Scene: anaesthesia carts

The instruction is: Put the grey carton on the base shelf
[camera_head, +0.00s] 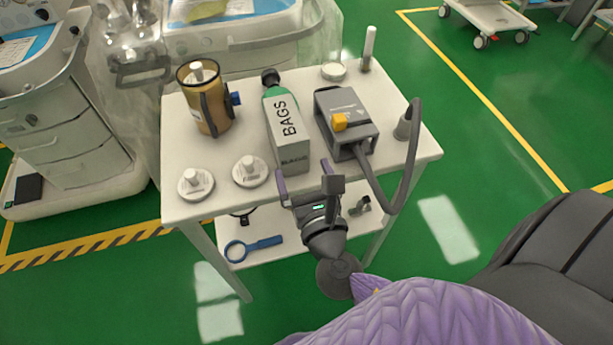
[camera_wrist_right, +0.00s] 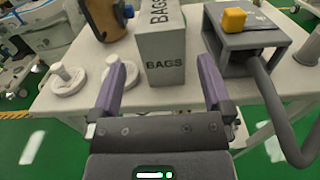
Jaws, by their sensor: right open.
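The grey carton (camera_head: 291,140) lies on the cart's top with its long side running away from me. The base shelf (camera_head: 296,238) shows below the top, partly hidden by my right arm. My left gripper is not in view.
Left of the carton stand an amber canister (camera_head: 211,105) and two white round pieces (camera_head: 250,172). Close on its right is a grey device (camera_head: 345,117) with a yellow knob and a thick hose (camera_head: 408,165). A blue-handled ring (camera_head: 255,246) lies on the base shelf.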

